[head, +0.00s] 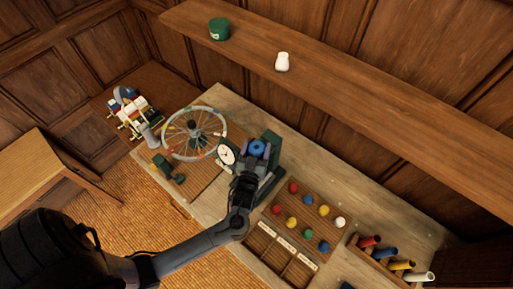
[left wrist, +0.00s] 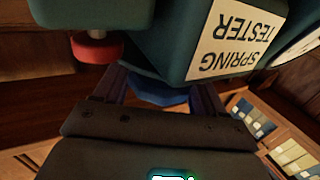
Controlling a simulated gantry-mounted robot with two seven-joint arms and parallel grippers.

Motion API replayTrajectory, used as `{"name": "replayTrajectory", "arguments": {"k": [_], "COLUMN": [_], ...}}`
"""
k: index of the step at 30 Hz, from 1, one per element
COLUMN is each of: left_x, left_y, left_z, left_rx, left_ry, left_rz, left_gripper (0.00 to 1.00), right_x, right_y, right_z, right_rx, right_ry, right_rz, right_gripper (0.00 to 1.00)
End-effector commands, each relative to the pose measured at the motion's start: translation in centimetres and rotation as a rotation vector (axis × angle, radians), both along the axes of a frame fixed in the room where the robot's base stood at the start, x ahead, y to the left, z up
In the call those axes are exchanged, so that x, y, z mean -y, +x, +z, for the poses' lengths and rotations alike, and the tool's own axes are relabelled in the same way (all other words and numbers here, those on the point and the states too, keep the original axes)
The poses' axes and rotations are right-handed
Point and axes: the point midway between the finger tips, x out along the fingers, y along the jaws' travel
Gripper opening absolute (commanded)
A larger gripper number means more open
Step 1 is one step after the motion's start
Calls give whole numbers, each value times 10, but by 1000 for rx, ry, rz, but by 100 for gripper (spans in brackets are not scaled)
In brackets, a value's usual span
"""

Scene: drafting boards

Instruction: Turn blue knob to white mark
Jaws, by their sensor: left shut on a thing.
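The blue knob (head: 258,148) is on the dark green spring tester (head: 270,138), which stands on the bench. My left gripper (head: 257,155) is shut on the knob, with a finger on either side of it. In the left wrist view the knob (left wrist: 162,95) shows as a blue strip between the two fingers, partly hidden by the gripper body. The tester (left wrist: 170,40) fills the top of that view, with its "SPRING TESTER" label upside down. I cannot make out the white mark. My right gripper is not in view.
A white dial (head: 227,154) and a spoked wheel (head: 194,133) are left of the knob. A board of coloured balls (head: 306,208) and a rack of coloured tubes (head: 385,255) lie to the right. A shelf (head: 340,85) runs above the bench.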

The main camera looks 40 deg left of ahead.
Motion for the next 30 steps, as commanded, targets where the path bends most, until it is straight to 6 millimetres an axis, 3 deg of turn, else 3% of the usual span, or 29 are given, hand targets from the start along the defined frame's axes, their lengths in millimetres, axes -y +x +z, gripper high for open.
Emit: {"name": "replayTrajectory", "arguments": {"k": [13,30], "left_x": [1,0], "left_y": [1,1], "left_z": [0,1], "left_rx": [3,5], "left_ry": [-1,2], "left_rz": [234,265], "left_gripper": [40,40], "right_x": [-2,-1], "right_y": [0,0], "right_z": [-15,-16], "right_rx": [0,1], "right_ry": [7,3], "right_rz": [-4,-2], "right_gripper": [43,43]}}
